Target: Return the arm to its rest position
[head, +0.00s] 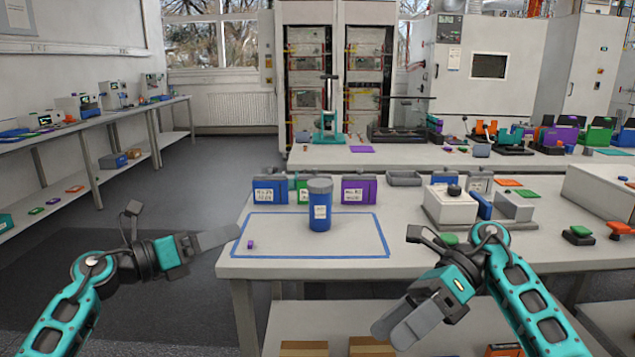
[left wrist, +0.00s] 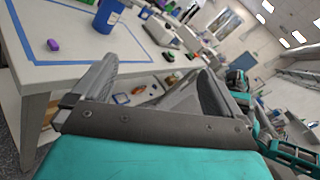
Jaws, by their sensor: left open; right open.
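My left gripper (head: 217,238) is at the left front corner of the near table in the head view, with its fingers pointing right. In the left wrist view its two fingers (left wrist: 155,90) stand apart with nothing between them. My right gripper (head: 405,325) hangs low in front of the table's front edge, pointing down and left. It is open, and I see nothing held in it. Both arms are in view, teal and black, the left at the lower left and the right at the lower right.
A blue cylindrical container (head: 319,208) with a grey lid stands inside a blue taped rectangle on the table (head: 420,262). A small purple block (head: 250,244) lies inside its left side. Labelled blue (head: 270,190) and purple (head: 359,190) bins stand behind. Floor left of the table is clear.

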